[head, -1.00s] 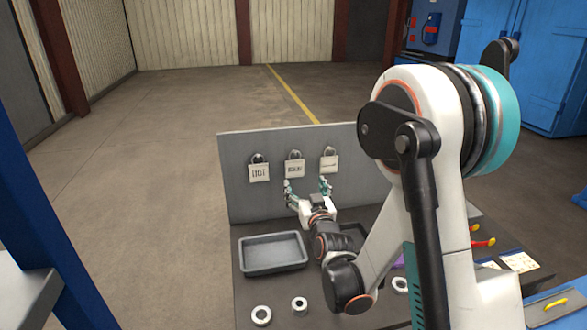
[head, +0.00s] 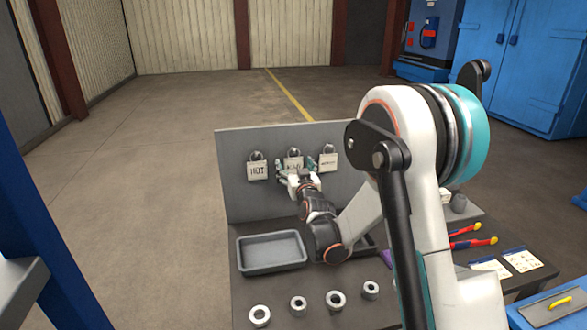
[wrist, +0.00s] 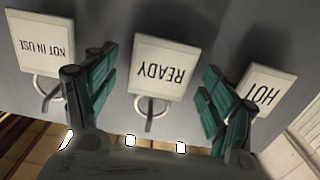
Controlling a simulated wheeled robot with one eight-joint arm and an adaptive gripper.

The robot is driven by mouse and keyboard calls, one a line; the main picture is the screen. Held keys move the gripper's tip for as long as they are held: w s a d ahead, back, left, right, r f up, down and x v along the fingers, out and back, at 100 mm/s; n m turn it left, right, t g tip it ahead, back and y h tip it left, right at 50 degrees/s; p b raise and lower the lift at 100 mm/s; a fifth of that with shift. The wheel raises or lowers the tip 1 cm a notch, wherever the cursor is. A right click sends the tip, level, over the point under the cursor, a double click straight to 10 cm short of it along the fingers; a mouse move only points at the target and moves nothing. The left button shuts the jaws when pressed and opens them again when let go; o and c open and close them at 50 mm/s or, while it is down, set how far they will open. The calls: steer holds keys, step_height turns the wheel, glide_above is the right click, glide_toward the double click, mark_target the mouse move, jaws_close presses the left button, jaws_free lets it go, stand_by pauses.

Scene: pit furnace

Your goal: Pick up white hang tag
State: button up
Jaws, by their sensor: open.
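Three white hang tags hang from hooks on an upright grey board (head: 232,195) in the head view: the HOT tag (head: 257,172) at left, a middle tag (head: 293,161) partly covered by my gripper, and a third tag (head: 328,161) at right. In the wrist view they appear upside down: the READY tag (wrist: 166,68) in the middle, NOT IN USE (wrist: 42,45) at left and HOT (wrist: 268,92) at right. My gripper (head: 298,172) is open and empty before the middle tag. In the wrist view its teal fingers (wrist: 157,80) stand apart on either side of READY.
A grey tray (head: 272,252) lies on the dark bench below the board, with several metal rings (head: 298,303) in front. Red-and-yellow handled tools (head: 474,243) and printed cards (head: 522,261) lie at right. The neighbouring tags are close to my fingers.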

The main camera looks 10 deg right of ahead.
steer(key=c, duration=1)
steer(key=shift+r, duration=0.1)
